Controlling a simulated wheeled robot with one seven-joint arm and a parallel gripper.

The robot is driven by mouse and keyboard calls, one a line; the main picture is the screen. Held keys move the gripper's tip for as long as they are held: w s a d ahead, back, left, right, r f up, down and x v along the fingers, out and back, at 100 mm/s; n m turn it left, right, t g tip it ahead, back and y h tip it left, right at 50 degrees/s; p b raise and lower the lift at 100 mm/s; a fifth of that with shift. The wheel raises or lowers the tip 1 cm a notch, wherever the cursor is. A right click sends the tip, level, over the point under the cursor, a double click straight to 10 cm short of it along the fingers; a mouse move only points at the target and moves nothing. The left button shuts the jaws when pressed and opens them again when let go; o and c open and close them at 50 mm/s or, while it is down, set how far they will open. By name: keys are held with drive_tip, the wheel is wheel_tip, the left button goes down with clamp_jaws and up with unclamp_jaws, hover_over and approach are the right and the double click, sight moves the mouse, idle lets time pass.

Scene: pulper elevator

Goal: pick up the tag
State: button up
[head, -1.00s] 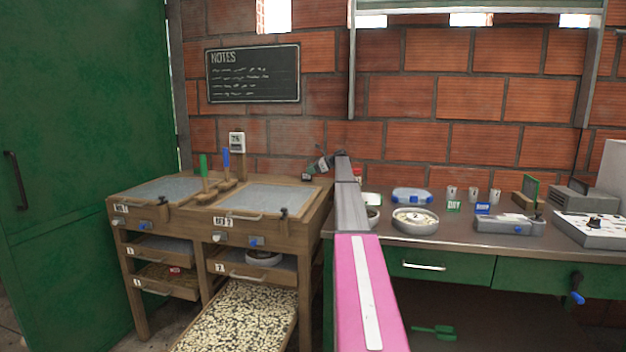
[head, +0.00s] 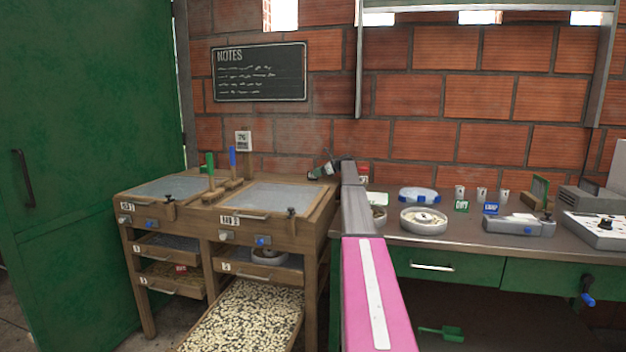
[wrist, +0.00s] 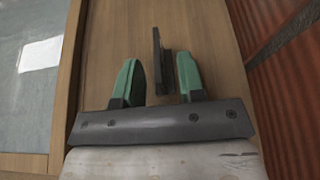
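Several small tags show, and I cannot tell which one the task means. A white card with dark marks (head: 243,141) stands upright at the back of the wooden table. A green tag (head: 462,206) and a blue tag (head: 491,208) stand on the right counter. My gripper (head: 322,171) is over the back right of the wooden table, right of the white card and apart from it. In the wrist view my green fingers (wrist: 161,80) are spread apart. A thin dark upright piece (wrist: 157,48) shows between and beyond them; I see no contact.
The wooden table holds two grey trays (head: 262,197), and green and blue handled tools (head: 210,170) stand between them. A brick wall (head: 330,130) is close behind. The counter (head: 470,239) holds a round dish, cups and instruments.

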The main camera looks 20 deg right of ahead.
drive_tip(key=shift+x, duration=1.4)
drive_tip(key=shift+a, duration=0.1)
clamp_jaws()
